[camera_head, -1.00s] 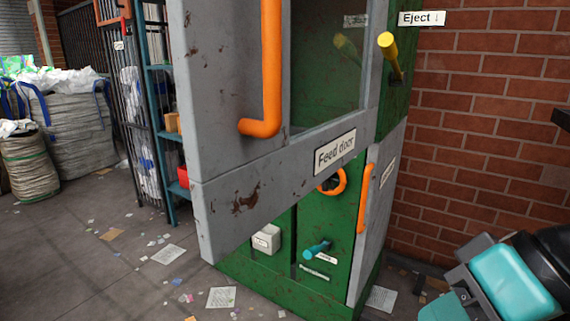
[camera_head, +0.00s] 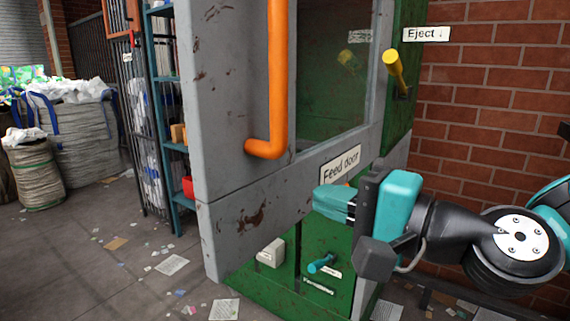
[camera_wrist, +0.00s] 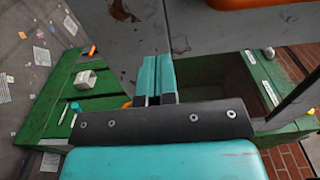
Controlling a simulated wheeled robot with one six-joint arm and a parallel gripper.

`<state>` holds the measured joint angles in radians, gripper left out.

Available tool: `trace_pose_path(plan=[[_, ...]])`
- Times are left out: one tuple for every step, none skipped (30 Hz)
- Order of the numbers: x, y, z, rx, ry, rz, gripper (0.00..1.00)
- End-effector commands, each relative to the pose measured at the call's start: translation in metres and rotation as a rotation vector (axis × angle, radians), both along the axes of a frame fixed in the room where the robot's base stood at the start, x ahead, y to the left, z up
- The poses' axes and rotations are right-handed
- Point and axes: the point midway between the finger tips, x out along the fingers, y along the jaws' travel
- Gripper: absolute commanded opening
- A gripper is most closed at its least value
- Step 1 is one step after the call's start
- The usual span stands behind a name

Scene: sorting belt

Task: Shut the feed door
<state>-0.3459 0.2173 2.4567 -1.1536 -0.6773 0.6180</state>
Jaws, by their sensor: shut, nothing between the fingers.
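The feed door (camera_head: 235,170) is a large grey, rust-spotted panel with a window, an orange bar handle (camera_head: 277,90) and a "Feed door" label (camera_head: 341,164). It stands ajar, swung out from the green machine (camera_head: 245,285). My gripper (camera_head: 330,201) is shut and empty, in front of the door's lower right part, just below the label. In the wrist view the teal fingers (camera_wrist: 157,78) are together beside the grey door panel (camera_wrist: 140,30). I cannot tell whether they touch it.
A yellow "Eject" lever (camera_head: 395,68) sticks out at the upper right. Below are a teal lever (camera_head: 321,263) and a white box (camera_head: 271,253). A brick wall (camera_head: 490,90) is close on the right. Sacks (camera_head: 75,135) and a shelf (camera_head: 170,110) stand at left.

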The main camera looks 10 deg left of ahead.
Motion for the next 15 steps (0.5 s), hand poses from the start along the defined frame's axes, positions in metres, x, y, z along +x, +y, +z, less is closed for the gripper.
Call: trace_pose_path(plan=[[0.003,0.012,0.003,-0.001,0.000,0.007,0.00],[0.006,0.017,0.003,-0.001,0.000,0.006,0.00],[0.009,0.024,0.003,-0.001,0.000,0.006,0.00],[0.012,0.030,0.003,-0.001,0.000,0.006,0.00],[0.014,0.034,0.003,-0.001,0.000,0.005,0.00],[0.017,0.040,0.003,-0.001,0.000,0.004,0.00],[0.019,0.044,0.002,-0.001,0.000,0.003,0.00],[0.021,0.048,0.002,-0.001,0.000,0.004,0.00],[0.023,0.052,0.002,-0.003,-0.001,0.003,0.00],[0.024,0.055,0.002,-0.001,0.000,0.002,0.00],[0.026,0.057,0.002,0.000,-0.001,0.002,0.00],[0.027,0.060,0.001,-0.001,0.000,0.001,0.00],[0.028,0.061,0.000,-0.002,-0.001,0.001,0.00],[0.028,0.063,0.000,-0.002,-0.001,0.001,0.00],[0.029,0.064,0.000,-0.002,-0.001,0.001,0.00]])
